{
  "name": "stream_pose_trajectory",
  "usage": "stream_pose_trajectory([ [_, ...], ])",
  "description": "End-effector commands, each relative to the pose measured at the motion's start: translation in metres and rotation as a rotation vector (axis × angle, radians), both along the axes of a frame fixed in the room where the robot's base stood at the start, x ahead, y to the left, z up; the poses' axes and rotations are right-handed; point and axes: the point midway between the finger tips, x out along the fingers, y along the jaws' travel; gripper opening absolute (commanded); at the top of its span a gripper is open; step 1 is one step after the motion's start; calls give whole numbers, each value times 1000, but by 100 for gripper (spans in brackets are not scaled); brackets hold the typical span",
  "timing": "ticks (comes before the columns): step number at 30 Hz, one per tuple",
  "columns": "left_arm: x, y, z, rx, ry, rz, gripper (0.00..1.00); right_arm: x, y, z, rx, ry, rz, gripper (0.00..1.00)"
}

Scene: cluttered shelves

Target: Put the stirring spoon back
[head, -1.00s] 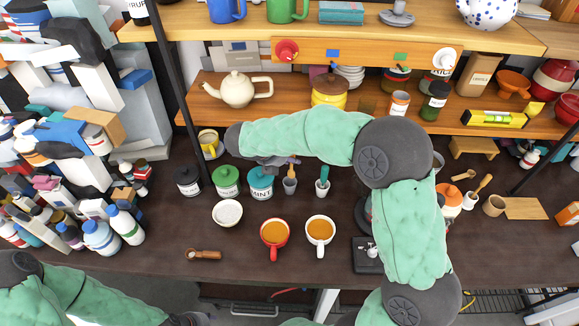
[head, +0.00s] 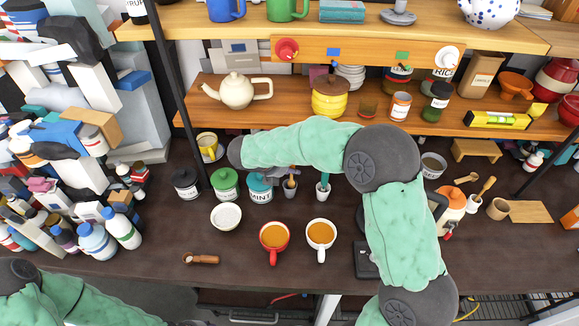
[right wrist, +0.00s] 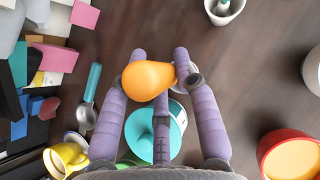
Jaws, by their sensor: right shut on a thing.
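My right gripper (right wrist: 160,100) has purple fingers. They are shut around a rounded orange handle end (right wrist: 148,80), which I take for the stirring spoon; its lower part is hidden. In the head view the orange end (head: 291,171) stands at the mouth of a small grey pot (head: 290,188). I cannot tell whether the spoon is inside the pot or just above it. My right gripper (head: 280,172) is partly hidden by its arm there. A separate teal-handled metal spoon (right wrist: 91,85) lies beyond the fingers in the right wrist view. My left gripper is out of view.
The teal mint jar (head: 260,188) stands left of the grey pot, and a white pot with a green tool (head: 323,190) stands right. A red mug (head: 274,238) and a white mug (head: 320,236) are in front. The shelf (head: 235,112) overhangs behind. Clutter fills the left.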

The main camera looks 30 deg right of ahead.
Motion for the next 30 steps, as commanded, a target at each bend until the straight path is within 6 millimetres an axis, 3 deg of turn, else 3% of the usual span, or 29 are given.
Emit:
stream_pose_trajectory([
  [8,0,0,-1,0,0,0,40,0,0,-6,0,-1,-1,7],
  [9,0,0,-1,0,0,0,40,0,0,-6,0,0,0,36],
  [11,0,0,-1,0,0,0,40,0,0,-5,0,0,0,53],
  [23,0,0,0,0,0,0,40,0,0,-2,0,-1,-1,54],
  [26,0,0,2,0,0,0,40,0,0,8,0,-2,-1,54],
  [30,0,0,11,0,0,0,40,-4,15,27,0,-3,3,54],
])
